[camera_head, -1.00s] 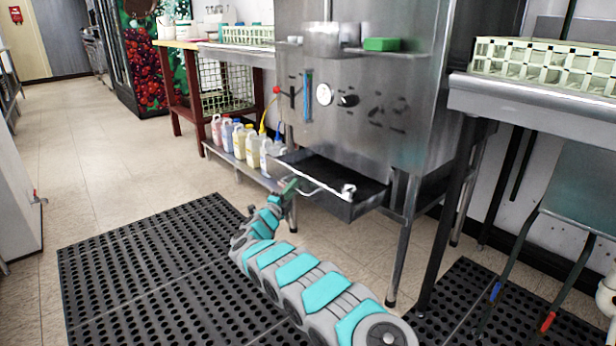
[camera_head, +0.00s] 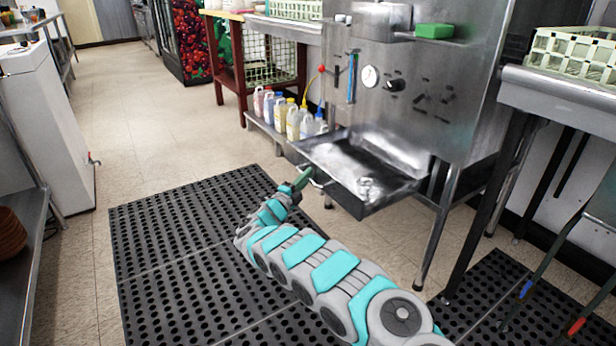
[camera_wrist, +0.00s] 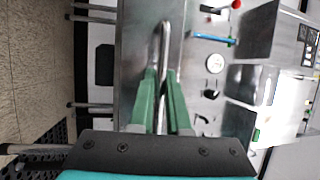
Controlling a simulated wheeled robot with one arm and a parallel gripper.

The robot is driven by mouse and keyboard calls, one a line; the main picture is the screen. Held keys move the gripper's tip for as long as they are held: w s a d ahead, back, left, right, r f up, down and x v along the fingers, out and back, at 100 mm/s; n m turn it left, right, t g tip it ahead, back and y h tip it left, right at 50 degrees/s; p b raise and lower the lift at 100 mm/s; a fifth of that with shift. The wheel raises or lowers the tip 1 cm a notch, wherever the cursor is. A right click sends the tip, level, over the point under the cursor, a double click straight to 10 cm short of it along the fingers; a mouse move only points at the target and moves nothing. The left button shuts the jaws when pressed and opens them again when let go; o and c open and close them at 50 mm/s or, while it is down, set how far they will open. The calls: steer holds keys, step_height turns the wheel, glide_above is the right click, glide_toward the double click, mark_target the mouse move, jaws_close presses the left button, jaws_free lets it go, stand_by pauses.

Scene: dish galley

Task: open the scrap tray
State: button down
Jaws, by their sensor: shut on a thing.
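The scrap tray (camera_head: 345,160) is a shallow metal tray under the steel dish machine. It stands pulled out at the front, with its inside showing. A small shiny shape (camera_head: 368,187) shows near its front right corner; I cannot tell what it is. My gripper (camera_head: 305,177) is at the tray's left front edge. In the wrist view the green fingers of my gripper (camera_wrist: 160,100) are closed around the metal handle bar (camera_wrist: 165,40) of the tray. Most of the handle is hard to make out in the head view.
The dish machine (camera_head: 430,90) stands behind the tray, with a gauge and knob on its front. Several bottles (camera_head: 292,118) stand on a low shelf to the left. A counter with a rack (camera_head: 575,55) is at right. Black perforated mats (camera_head: 180,240) cover the floor in front.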

steer(key=c, duration=1.2)
jaws_free()
steer(key=shift+a, duration=0.15)
steer(key=shift+o, duration=0.2)
steer(key=v, duration=0.7)
steer(key=shift+s+a, duration=0.2)
steer(key=shift+s, duration=0.15)
